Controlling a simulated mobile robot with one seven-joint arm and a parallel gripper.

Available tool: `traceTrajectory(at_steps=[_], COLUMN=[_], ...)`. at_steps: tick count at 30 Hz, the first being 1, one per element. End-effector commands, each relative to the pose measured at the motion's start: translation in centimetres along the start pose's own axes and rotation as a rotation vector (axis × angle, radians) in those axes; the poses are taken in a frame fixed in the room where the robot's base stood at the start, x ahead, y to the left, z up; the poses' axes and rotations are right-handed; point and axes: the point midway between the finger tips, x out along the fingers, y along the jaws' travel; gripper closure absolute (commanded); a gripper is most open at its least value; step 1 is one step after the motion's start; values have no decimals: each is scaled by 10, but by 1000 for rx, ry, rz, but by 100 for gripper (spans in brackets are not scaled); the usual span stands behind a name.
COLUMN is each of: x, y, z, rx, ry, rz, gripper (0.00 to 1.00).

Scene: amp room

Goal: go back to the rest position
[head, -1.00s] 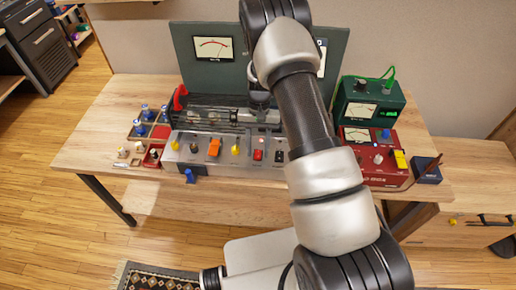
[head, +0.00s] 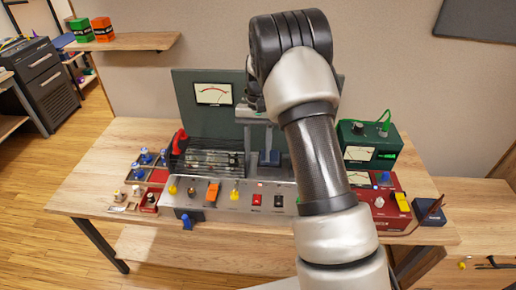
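My arm rises in front of the table and bends over at the top of the head view. My gripper (head: 258,154) hangs below the bend, pointing down, partly hidden by the arm. Its two fingers look apart, with nothing seen held between them. It is in front of the dark green panel and above the back part of the grey amplifier chassis (head: 222,202). I cannot tell its exact height above the chassis.
The wooden table (head: 105,178) carries a parts tray (head: 134,185) at left, a green meter box (head: 370,142) and a red meter box (head: 385,205) at right. The dark green panel (head: 195,125) stands at the back. A wall shelf (head: 125,42) is at upper left.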

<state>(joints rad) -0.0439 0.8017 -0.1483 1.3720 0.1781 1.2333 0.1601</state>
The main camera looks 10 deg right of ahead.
Motion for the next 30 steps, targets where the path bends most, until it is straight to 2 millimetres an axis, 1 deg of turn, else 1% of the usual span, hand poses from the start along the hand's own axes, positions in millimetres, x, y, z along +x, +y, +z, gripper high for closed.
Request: traceTrajectory(at_steps=[1, 5, 18, 21, 23, 26, 27, 29, 30], x=[-6, -13, -14, -19, -30, -61, -76, -99, -113], y=[0, 0, 0, 0, 1, 4, 5, 9, 12], z=[0, 0, 0, 2, 8, 26, 37, 58, 72], rx=[0, 0, 0, -2, -7, -26, -36, -53, -66], ry=[1, -1, -1, 6, 22, 70, 97, 141, 173], rz=[-1, 0, 0, -2, -8, -24, -33, -46, -53], gripper=[62, 62, 62, 62, 62, 62, 62, 62, 62])
